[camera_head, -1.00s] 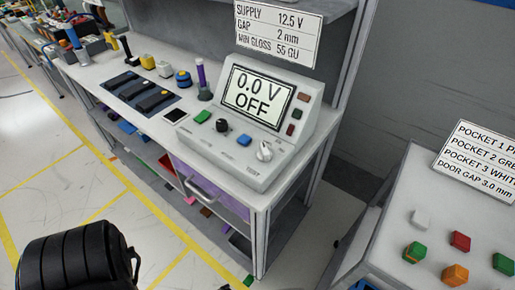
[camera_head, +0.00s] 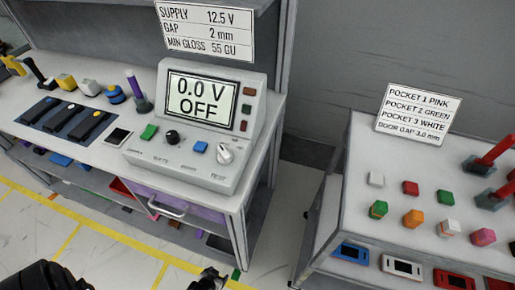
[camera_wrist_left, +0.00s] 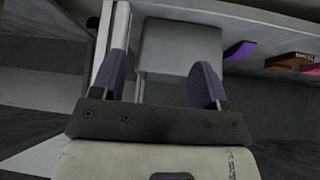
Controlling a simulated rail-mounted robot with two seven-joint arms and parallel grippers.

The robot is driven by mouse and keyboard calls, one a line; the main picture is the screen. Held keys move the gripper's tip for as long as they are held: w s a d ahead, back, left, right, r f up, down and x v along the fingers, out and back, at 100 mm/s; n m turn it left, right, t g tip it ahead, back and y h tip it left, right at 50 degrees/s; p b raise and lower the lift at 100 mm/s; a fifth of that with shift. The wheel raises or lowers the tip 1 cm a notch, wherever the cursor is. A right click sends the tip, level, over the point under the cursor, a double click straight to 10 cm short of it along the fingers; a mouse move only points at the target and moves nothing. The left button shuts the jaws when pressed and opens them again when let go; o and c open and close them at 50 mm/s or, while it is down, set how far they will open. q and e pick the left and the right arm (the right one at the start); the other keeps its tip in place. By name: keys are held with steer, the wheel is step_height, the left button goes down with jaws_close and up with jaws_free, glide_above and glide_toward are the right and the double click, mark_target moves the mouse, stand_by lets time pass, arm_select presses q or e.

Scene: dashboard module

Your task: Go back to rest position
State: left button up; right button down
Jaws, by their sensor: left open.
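My left gripper (camera_head: 210,279) shows only in part at the bottom edge of the head view, low in front of the workbench and below its drawer handle. In the left wrist view the left gripper (camera_wrist_left: 162,82) has its two purple-padded fingers apart, with nothing seen held between them. A dark grey block-like shape lies beyond the fingers there. A dark part of my arm shows at the bottom left of the head view. My right gripper is in neither view.
The bench carries a power supply (camera_head: 195,125) reading 0.0 V OFF and black devices on a dark mat (camera_head: 68,118). At right, a second table (camera_head: 350,190) holds several coloured blocks and red-handled tools. Floor shows between the tables.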

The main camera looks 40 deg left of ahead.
arm_select(q)
steer(key=w+r+m+g+h+p, duration=0.1)
steer(key=w+r+m+p, duration=0.15)
steer(key=r, duration=0.75)
steer(key=w+r+m+p, duration=0.1)
steer(key=w+r+p, duration=0.2)
steer(key=r, duration=0.8)
steer(key=s+d+r+m+g+p, duration=0.1)
steer(key=s+d+r+p, duration=0.15)
steer(key=r, duration=0.75)
steer(key=s+d+r+h+p, duration=0.1)
steer(key=s+d+r+p, duration=0.15)
steer(key=r, duration=0.65)
steer(key=s+d+r+m+g+p, duration=0.1)
steer(key=s+d+r+p, duration=0.15)
steer(key=r, duration=0.75)
step_height(320, 180, up, 37)
steer(key=p, duration=3.7)
steer(key=shift+f, duration=0.15)
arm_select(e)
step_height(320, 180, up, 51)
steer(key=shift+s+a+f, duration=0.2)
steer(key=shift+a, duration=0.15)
arm_select(q)
steer(key=shift+a, duration=0.1)
